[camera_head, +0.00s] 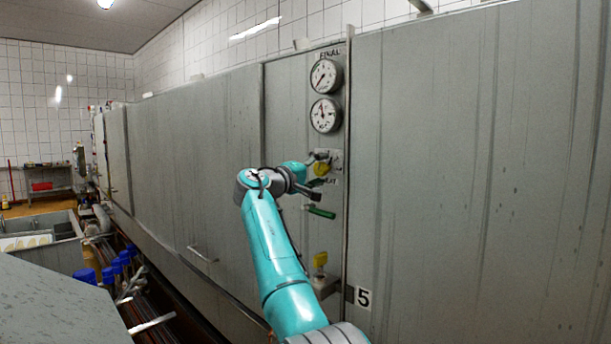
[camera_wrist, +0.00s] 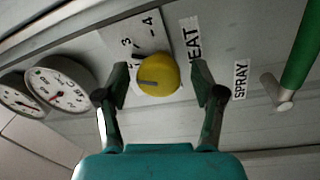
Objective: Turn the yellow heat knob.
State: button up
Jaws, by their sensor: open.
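The yellow heat knob (camera_wrist: 158,75) is round with a dark pointer mark and sits on a white scale plate (camera_wrist: 140,38) showing the numbers 3 and 4. The label HEAT (camera_wrist: 190,42) is beside it. My gripper (camera_wrist: 160,82) is open, with one finger on each side of the knob and gaps visible between fingers and knob. In the head view the knob (camera_head: 321,169) is partly hidden by my gripper (camera_head: 318,160), which is up at the panel.
Two round gauges (camera_head: 325,76) (camera_head: 325,115) are above the knob. A green handle (camera_head: 320,212) sticks out below it, near the SPRAY label (camera_wrist: 240,78). A yellow-handled valve (camera_head: 320,260) is lower down. Blue-capped parts (camera_head: 110,272) are at the lower left.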

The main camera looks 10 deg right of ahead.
jog(key=v, duration=1.1)
jog(key=shift+s+a, duration=0.15)
